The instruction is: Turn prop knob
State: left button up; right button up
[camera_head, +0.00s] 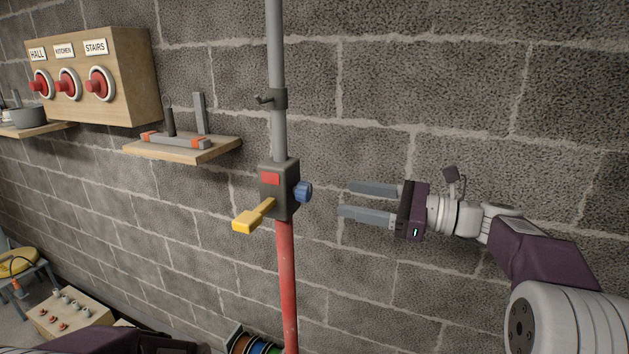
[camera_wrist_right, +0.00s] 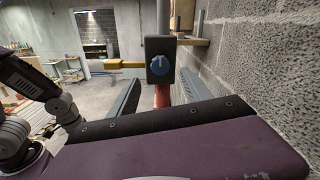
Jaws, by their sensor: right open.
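The prop is an upright pole, grey above and red below, with a dark box at its middle (camera_head: 279,190). A blue knob (camera_head: 303,192) sticks out of the box's right side, and a yellow lever (camera_head: 252,217) points to the lower left. My right gripper (camera_head: 344,200) is open and empty, a short gap to the right of the knob, fingers pointing at it. In the right wrist view the knob (camera_wrist_right: 157,64) faces the camera with a pale mark on it, between and beyond the two fingers (camera_wrist_right: 160,100). My left gripper is not visible in the head view.
A wooden shelf (camera_head: 218,147) with a grey tool sits left of the prop. A wooden box with red buttons (camera_head: 137,75) hangs at upper left. Coloured reels (camera_head: 255,345) lie low by the prop's foot. The block wall runs close behind my right gripper.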

aim_at(310, 192)
jog(key=p+x, duration=0.3)
jog(key=x, duration=0.5)
jog(key=shift+w+a+p, duration=0.2)
jog(key=shift+w+p, duration=0.05)
jog(key=shift+p, duration=0.1)
jog(key=shift+s+a, duration=0.1)
jog(key=shift+a, duration=0.35)
jog(key=shift+d+f, duration=0.1)
jog(key=shift+f, duration=0.05)
jog(key=c, duration=0.9)
grip_shut()
